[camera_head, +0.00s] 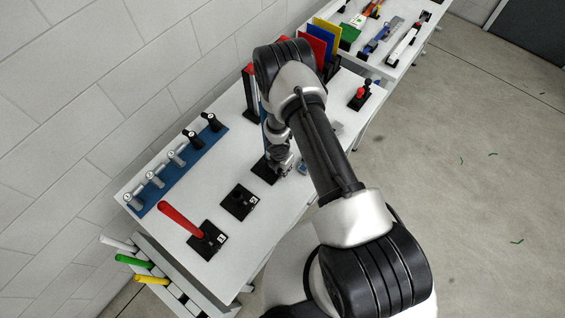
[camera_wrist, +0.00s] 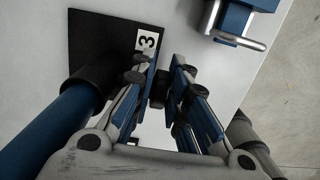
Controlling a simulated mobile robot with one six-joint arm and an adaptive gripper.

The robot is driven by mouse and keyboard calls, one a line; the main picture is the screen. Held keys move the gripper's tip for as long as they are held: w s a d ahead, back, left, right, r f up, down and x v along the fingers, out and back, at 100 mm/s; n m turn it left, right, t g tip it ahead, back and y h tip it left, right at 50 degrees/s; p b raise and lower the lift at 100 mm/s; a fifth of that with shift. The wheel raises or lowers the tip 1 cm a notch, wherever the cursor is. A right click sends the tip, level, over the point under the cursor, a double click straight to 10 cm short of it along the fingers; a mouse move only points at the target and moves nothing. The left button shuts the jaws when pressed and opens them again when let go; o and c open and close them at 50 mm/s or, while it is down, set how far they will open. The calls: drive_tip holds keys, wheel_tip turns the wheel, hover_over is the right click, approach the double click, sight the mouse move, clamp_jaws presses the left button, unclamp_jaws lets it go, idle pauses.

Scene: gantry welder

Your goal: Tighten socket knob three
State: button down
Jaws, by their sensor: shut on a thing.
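The black socket base marked 3 (camera_wrist: 105,38) lies on the white table in the wrist view, and in the head view it shows as a dark plate (camera_head: 263,171). A blue bar (camera_wrist: 50,140) stands in its black collar (camera_wrist: 88,80). My gripper (camera_wrist: 160,72) is low over the base's edge beside the label. Its fingers are shut on the small black knob (camera_wrist: 158,88) of socket three, which is largely covered by them. In the head view my gripper (camera_head: 284,164) is at the right side of this base, and the knob is hidden.
An empty socket base (camera_head: 239,203) and one holding a red bar (camera_head: 181,219) stand nearer on the table. A blue rack (camera_head: 180,167) with several handled tools runs along the wall side. A blue part with a metal loop (camera_wrist: 236,20) lies near the gripper.

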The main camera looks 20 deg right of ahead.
drive_tip(key=shift+p, duration=0.55)
drive_tip(key=c, duration=1.8)
unclamp_jaws()
drive_tip(key=shift+c, duration=0.2)
wheel_tip(320, 180, up, 12)
drive_tip(key=shift+s+a, duration=0.35)
drive_tip(key=shift+a, duration=0.05)
drive_tip(key=shift+f, duration=0.1)
